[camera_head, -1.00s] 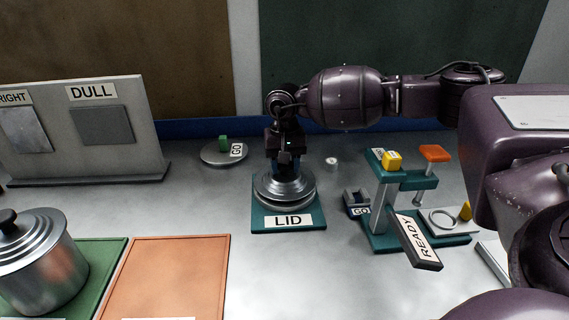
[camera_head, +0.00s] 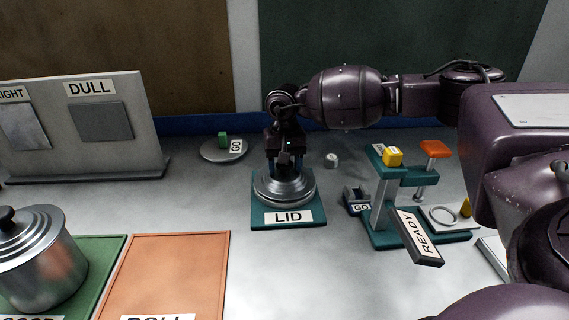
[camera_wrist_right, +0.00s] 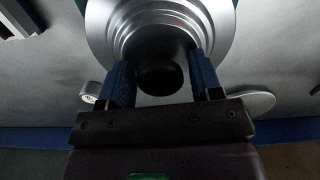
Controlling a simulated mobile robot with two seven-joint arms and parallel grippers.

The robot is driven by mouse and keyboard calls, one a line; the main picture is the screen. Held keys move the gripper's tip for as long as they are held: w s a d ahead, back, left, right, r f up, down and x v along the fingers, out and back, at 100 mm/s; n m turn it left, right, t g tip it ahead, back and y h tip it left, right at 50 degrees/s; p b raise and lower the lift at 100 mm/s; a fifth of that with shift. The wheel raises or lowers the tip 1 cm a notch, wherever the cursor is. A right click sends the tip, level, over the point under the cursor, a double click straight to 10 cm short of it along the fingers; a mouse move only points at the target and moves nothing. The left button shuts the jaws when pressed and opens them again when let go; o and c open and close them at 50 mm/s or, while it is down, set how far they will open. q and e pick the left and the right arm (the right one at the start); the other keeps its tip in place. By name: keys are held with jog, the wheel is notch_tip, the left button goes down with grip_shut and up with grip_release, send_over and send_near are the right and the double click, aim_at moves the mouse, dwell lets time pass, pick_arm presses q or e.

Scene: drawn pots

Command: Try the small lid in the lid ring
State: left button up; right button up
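A stepped silver lid (camera_head: 283,190) with a black knob rests on the teal stand (camera_head: 318,219) labelled LID. It also fills the top of the right wrist view, with its black knob (camera_wrist_right: 160,78) near the middle. My right gripper (camera_head: 284,162) points down over this lid. Its blue fingers stand apart on either side of the knob, with gaps visible between each finger and the knob. A grey ring (camera_head: 456,221) lies on a pale plate on the teal fixture at the right. My left gripper is out of view.
A lidded pot (camera_head: 38,262) and orange mat (camera_head: 172,271) are at left. Clear bench lies in front of the stand.

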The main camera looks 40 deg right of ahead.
jog(key=shift+o, duration=1.1)
jog(key=shift+r, duration=0.2)
notch_tip(320, 180, up, 9)
jog(key=shift+r+p, duration=0.2)
jog(key=shift+p, duration=0.1)
jog(key=shift+r, duration=0.55)
